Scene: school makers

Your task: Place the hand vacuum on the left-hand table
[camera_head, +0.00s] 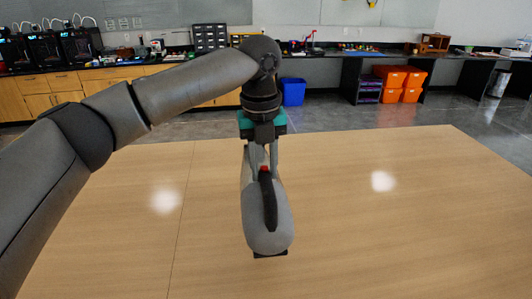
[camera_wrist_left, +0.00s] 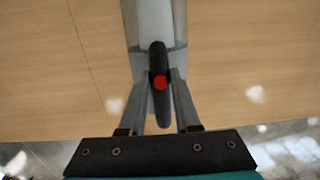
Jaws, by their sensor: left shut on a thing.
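The hand vacuum (camera_head: 266,222) is grey with a dark handle and a red button. It hangs from my left gripper (camera_head: 262,168) over the wooden table (camera_head: 350,235) in the head view. In the left wrist view my left gripper (camera_wrist_left: 160,85) is shut on the dark handle of the hand vacuum (camera_wrist_left: 155,20), beside the red button. The table (camera_wrist_left: 250,50) fills the background there. I cannot tell whether the vacuum's underside touches the tabletop. My right gripper is not in view.
The tabletop is otherwise bare, with free room on both sides. A seam runs across its left part. Beyond it lie a grey floor, a blue bin (camera_head: 292,91), orange bins (camera_head: 401,84) and a back counter with printers (camera_head: 80,46).

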